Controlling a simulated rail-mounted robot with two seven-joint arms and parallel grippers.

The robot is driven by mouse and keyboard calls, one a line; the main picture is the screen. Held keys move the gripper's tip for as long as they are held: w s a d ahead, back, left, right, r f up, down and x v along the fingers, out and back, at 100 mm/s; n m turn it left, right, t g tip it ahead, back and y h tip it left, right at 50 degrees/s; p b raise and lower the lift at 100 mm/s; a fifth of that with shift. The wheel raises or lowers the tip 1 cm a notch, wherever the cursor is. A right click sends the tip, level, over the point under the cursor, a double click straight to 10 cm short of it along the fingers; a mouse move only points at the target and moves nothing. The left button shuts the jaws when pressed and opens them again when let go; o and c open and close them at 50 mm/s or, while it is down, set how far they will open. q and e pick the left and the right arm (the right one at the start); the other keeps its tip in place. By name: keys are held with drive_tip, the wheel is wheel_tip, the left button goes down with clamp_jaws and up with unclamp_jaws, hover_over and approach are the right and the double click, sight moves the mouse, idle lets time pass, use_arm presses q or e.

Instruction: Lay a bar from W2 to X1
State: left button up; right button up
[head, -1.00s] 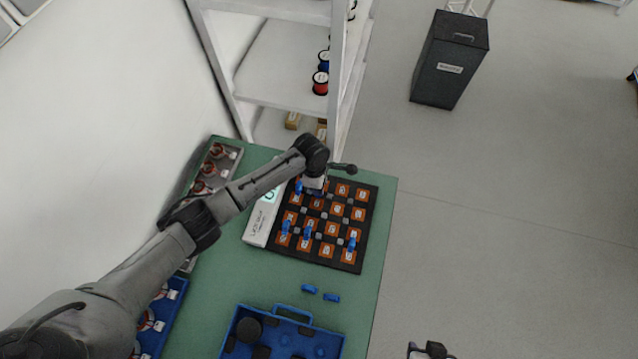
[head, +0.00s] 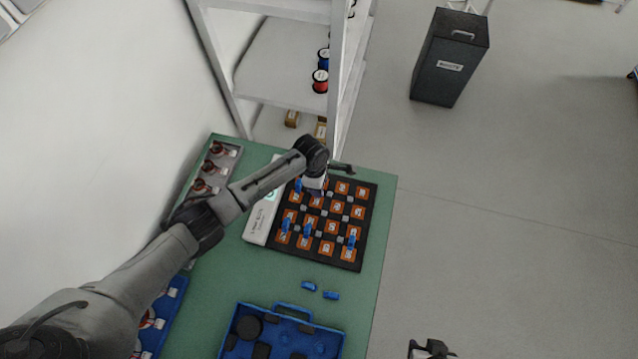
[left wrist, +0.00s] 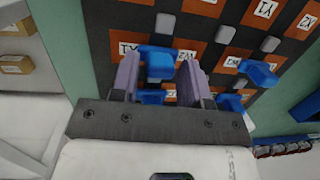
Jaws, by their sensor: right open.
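The black board (head: 330,262) carries rows of orange labelled tiles with grey squares between them. My left gripper (left wrist: 160,62) is over the board's far left corner, its two fingers on either side of a blue bar (left wrist: 158,66). A gap shows beside the bar, so the fingers look open around it. Tiles reading like X1 (left wrist: 128,48) and X2 (left wrist: 186,56) lie by the fingertips. Another blue bar (left wrist: 260,74) sits on the board to the right. More blue bars (head: 308,230) stand on the near rows. My right gripper (head: 430,350) is open and empty, off the table's right side.
Two loose blue bars (head: 331,295) lie on the green table (head: 225,270). A blue case (head: 300,310) stands at the front. A white device (head: 260,222) borders the board on the left, with a parts tray (head: 238,150) beyond. A shelf (head: 285,60) rises behind.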

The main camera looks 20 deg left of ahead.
use_arm(q)
drive_tip(key=shift+o, duration=1.4)
wheel_tip(320, 180, up, 14)
drive_tip(key=a+p, duration=0.2)
drive_tip(key=shift+w+f, duration=0.15)
drive_tip(key=shift+w, duration=0.2)
drive_tip(key=shift+f, duration=0.1)
